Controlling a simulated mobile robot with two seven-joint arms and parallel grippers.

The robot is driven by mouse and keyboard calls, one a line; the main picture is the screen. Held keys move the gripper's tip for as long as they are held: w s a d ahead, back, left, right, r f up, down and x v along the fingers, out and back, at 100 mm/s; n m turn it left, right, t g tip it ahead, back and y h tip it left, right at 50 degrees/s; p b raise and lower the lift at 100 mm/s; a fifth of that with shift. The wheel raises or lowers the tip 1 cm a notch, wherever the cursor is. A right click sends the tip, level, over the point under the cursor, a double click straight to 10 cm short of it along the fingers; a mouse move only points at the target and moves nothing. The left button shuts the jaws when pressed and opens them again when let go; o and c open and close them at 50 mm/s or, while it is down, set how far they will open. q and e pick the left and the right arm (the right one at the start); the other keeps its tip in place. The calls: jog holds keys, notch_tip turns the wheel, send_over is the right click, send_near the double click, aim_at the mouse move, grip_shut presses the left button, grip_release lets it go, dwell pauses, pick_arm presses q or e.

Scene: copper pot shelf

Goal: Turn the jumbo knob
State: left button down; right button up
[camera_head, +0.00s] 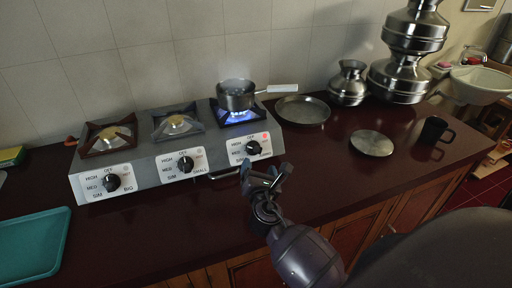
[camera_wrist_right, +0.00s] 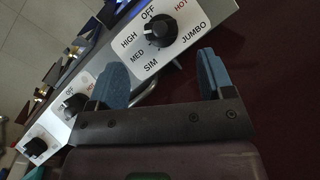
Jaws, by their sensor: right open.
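The jumbo knob (camera_head: 253,148) is a black dial on the white panel at the right end of the grey stove (camera_head: 150,163). In the right wrist view the knob (camera_wrist_right: 160,30) has OFF, HIGH, MED, SIM and JUMBO printed around it. A red HOT label is beside it. My left gripper is not in view.
A small pot (camera_head: 236,97) with a white handle (camera_head: 283,88) sits over a blue flame (camera_head: 238,115) behind the jumbo knob. A front rail (camera_head: 225,176) runs below the panel. A plate (camera_head: 302,110), a disc (camera_head: 371,143) and a black mug (camera_head: 434,130) stand right.

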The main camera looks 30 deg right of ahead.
aim_at(256, 150)
jog(key=x, duration=0.8)
jog(key=shift+w+d, duration=0.25)
jog(key=shift+w, duration=0.2)
jog(key=shift+c, duration=0.4)
jog(key=c, duration=0.7)
jog(key=shift+c, duration=0.7)
